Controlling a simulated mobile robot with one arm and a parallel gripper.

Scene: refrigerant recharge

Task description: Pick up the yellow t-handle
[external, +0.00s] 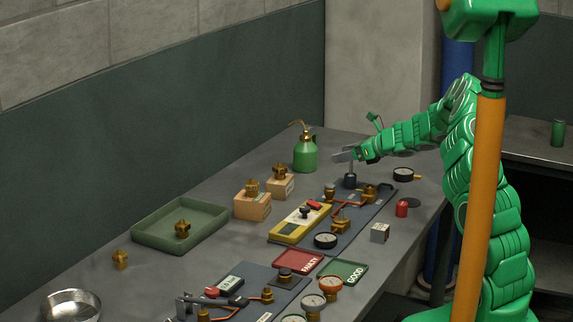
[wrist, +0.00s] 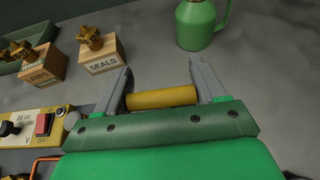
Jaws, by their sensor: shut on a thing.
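The yellow t-handle (wrist: 162,97) shows in the wrist view as a yellow bar lying crosswise between my gripper's two grey fingers. My gripper (wrist: 160,74) is shut on it, with a finger at each end of the bar. In the external view my gripper (external: 343,155) is above the far end of the bench, over a dark upright post (external: 350,181). The yellow bar cannot be made out there, and I cannot tell whether it is clear of what lies below.
A green oil can (external: 305,153) stands behind my gripper. Wooden blocks with brass fittings, one the SEALS block (wrist: 102,60), stand to the left. A yellow meter (external: 300,222), gauges and piping crowd the panel below. A green tray (external: 150,241) lies farther left.

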